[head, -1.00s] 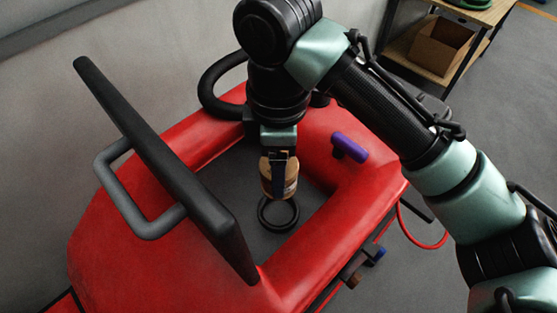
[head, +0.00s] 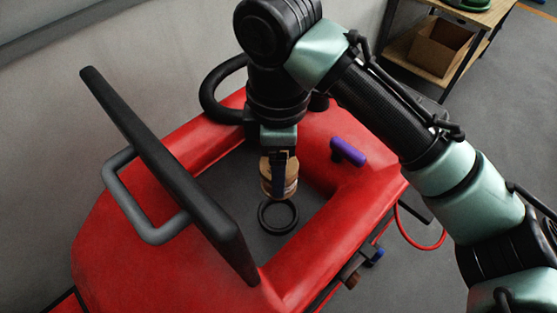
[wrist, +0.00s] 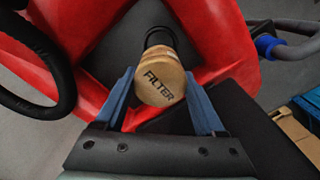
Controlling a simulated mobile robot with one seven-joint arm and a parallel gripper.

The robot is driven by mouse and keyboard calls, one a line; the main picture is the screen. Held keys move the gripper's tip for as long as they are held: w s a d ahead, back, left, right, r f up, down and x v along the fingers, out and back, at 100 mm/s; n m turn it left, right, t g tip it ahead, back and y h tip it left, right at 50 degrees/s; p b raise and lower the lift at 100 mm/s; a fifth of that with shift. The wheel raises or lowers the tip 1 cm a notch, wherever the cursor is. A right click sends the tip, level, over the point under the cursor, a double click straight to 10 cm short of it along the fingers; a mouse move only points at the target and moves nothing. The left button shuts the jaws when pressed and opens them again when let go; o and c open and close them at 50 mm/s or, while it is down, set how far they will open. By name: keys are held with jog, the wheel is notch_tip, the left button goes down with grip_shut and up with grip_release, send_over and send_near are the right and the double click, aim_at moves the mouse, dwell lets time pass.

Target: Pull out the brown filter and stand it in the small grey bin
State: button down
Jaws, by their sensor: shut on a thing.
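The brown filter (head: 279,178) is a short tan cylinder. In the wrist view its round top (wrist: 160,82) reads "FILTER" and lies between the two blue fingers. My gripper (head: 279,165) is shut on it from above. The filter is upright, over the grey recess of the red scrubber tank (head: 330,215). A black ring (head: 278,216) lies on the recess floor just below the filter in the head view. I cannot tell whether the filter's lower end is clear of the ring. I see no small grey bin in either view.
A black lid (head: 165,170) with a grey handle stands raised left of the recess. A purple T-shaped knob (head: 348,151) is on the tank's right rim. A black hose loop (head: 215,95) is behind. A wooden shelf with a cardboard box (head: 437,47) stands at the upper right.

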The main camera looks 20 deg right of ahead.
jog(key=shift+r+p, duration=1.95)
jog(key=shift+r, duration=0.1)
jog(key=shift+s+f, duration=0.1)
